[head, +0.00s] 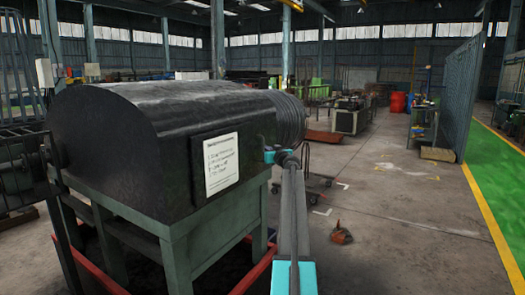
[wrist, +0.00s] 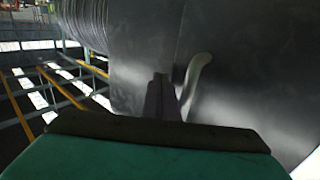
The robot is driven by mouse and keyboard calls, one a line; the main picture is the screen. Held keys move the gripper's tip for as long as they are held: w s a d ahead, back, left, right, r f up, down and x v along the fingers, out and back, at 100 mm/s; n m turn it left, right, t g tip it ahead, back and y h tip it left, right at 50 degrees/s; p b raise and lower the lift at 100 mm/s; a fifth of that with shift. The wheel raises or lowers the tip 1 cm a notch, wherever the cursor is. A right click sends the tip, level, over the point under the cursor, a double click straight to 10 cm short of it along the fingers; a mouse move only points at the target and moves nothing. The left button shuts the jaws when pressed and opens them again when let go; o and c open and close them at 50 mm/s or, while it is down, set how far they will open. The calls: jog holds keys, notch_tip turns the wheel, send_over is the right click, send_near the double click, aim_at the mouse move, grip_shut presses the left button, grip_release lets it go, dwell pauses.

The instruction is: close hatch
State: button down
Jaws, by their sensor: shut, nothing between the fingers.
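A large dark drum housing (head: 150,125) with a rounded top stands on the left in the head view. A dark square panel (head: 190,165) with a white notice is on its near side. In the wrist view a grey metal surface (wrist: 245,90) fills the right, with a vertical seam and a pale curved handle (wrist: 196,75). I cannot tell whether this surface is the hatch. My gripper (wrist: 162,92) is shut and empty, its fingertips just left of the handle. Contact is unclear. In the head view my arm reaches toward the housing's right end; the fingertips are not clear there.
A ribbed drum (head: 290,118) projects from the housing's far right end. A green frame (head: 190,245) carries the housing. A low dark cart (head: 310,180) and a small orange-brown object (head: 341,233) are on the floor. The floor (head: 420,230) to the right is mostly open.

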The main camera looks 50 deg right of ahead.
jog(key=shift+w+a, duration=0.2)
jog(key=shift+w, duration=0.15)
jog(key=shift+s+f, duration=0.1)
jog(key=shift+s, duration=0.05)
jog(key=s+d+b, duration=0.2)
jog(key=s+b, duration=0.2)
jog(key=s, duration=1)
jog(key=shift+d, duration=0.15)
dwell(0.5)
